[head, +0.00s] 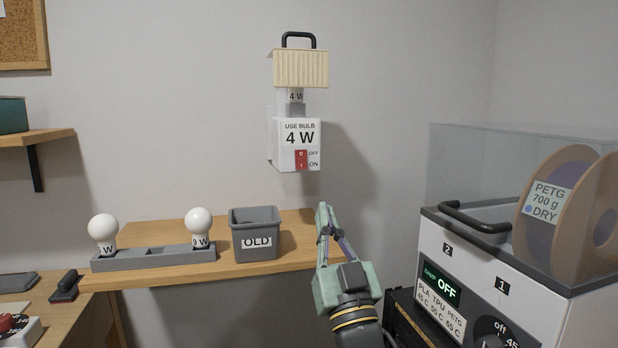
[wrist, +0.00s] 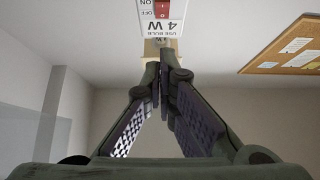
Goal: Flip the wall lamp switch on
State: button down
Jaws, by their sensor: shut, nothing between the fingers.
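The wall lamp (head: 296,133) is a white box reading "USE BULB 4 W", with a cream ribbed shade and black handle on top. Its red rocker switch (head: 301,160) sits low on the front, beside OFF above and ON below. I cannot tell which way the rocker is tipped. My gripper (head: 322,207) is shut and empty, pointing up, below and slightly right of the lamp, apart from it. In the wrist view the lamp appears upside down, with the switch (wrist: 162,9) at the top edge beyond my shut fingertips.
A grey "OLD" bin (head: 256,240) and a grey holder (head: 155,258) with two white bulbs stand on the wooden shelf (head: 230,268) below the lamp. A filament dryer (head: 500,260) with a spool is at right. The wall around the lamp is clear.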

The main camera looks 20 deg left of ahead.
aim_at(303, 153)
dwell(0.3)
jog(key=p+x, duration=0.2)
jog(key=x, duration=0.2)
jog(key=w+f+p+x, duration=0.1)
jog(key=p+x, duration=0.1)
jog(key=x, duration=0.2)
jog(key=a+f+p+x, duration=0.1)
jog(key=p+x, duration=0.1)
jog(key=x, duration=0.2)
jog(key=shift+w+a+r, duration=0.15)
jog(key=shift+w, duration=0.35)
